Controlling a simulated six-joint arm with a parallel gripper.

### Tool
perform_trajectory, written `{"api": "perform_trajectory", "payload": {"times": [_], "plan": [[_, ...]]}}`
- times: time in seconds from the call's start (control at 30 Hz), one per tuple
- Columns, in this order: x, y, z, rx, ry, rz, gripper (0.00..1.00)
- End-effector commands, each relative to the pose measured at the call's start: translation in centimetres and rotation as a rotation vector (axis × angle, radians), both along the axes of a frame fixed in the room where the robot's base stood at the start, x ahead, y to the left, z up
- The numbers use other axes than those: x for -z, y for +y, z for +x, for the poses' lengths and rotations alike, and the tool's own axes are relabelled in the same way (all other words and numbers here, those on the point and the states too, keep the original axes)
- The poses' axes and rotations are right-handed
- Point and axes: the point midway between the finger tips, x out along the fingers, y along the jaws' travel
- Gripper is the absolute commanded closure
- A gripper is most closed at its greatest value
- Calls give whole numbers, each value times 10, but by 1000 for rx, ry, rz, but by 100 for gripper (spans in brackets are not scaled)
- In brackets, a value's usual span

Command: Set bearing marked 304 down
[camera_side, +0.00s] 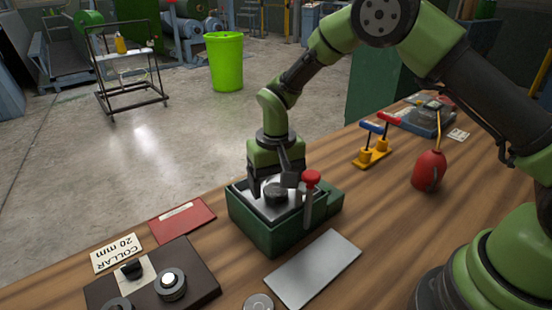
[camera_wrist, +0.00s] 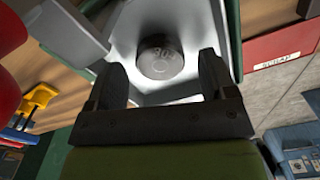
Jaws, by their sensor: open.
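The bearing (camera_wrist: 161,60), a short dark grey cylinder, sits on a pale grey surface inside the green box. Its top marking is faint and upside down, and I cannot read it fully. In the side view the bearing (camera_side: 275,194) shows inside the green box (camera_side: 275,240). My gripper (camera_side: 276,180) is over the box, pointing down. In the wrist view its fingers (camera_wrist: 161,78) are open, one on each side of the bearing's near part, with gaps visible. I cannot tell the exact finger height.
A red-knobbed lever (camera_side: 311,180) stands at the box's near side. A bare grey plate (camera_side: 313,268) lies in front.

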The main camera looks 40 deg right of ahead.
Motion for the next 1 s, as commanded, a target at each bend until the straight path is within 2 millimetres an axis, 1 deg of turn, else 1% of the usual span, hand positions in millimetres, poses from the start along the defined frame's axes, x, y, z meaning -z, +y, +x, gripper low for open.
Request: {"api": "perform_trajectory", "payload": {"times": [0.2,0.4,0.5,0.6,0.77,0.87,0.97,1.0], "plan": [[-48,0,1,0,-7,2,22],[-88,0,0,1,-5,0,22],[-100,0,0,0,-3,1,22],[-107,0,0,0,-2,0,22],[-110,0,0,0,0,1,22],[-117,-2,-3,1,-13,6,22],[-140,-6,-14,4,-54,28,22],[-152,-9,-20,5,-80,38,22]]}}
